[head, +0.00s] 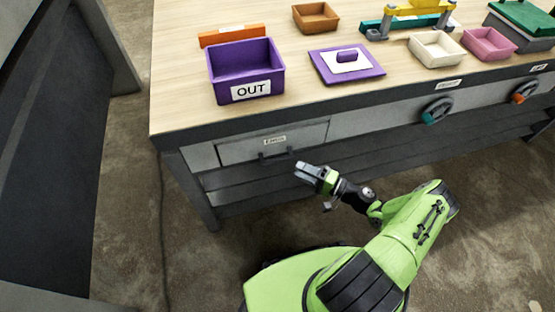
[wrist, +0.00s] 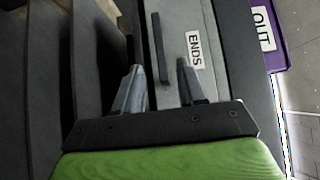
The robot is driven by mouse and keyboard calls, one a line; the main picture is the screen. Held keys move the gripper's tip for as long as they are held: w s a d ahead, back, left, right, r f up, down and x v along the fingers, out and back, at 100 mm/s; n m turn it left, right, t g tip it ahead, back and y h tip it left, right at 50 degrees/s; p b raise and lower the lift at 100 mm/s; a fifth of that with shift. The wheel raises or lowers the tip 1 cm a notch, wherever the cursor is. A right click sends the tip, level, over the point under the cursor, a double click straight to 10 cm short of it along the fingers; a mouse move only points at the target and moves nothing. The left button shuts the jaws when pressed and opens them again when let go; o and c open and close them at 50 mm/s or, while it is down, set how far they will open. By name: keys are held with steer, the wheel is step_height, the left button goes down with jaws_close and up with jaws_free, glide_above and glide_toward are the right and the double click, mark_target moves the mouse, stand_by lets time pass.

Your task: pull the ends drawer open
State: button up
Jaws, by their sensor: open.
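The ends drawer (head: 235,150) is a grey front under the left part of the bench top, with a white label and a dark bar handle (head: 274,155). It looks shut. In the wrist view the drawer front (wrist: 183,22) carries the label ENDS (wrist: 194,50), and the handle (wrist: 159,48) stands upright in the picture. My gripper (head: 300,170) is just in front of the drawer, to the right of the handle. In the wrist view my gripper (wrist: 160,78) is open, its two fingers apart and pointing toward the handle, which lies between their lines. I see no contact.
On the bench top (head: 185,60) stand a purple OUT bin (head: 245,70), a purple lid (head: 347,65) and several small trays. A dark shelf (head: 250,190) runs below the drawer.

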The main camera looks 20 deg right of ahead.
mark_target(278, 159)
steer(key=b+x, duration=0.1)
steer(key=x, duration=0.8)
steer(key=shift+w+a, duration=0.15)
steer(key=shift+c, duration=0.3)
jaws_close()
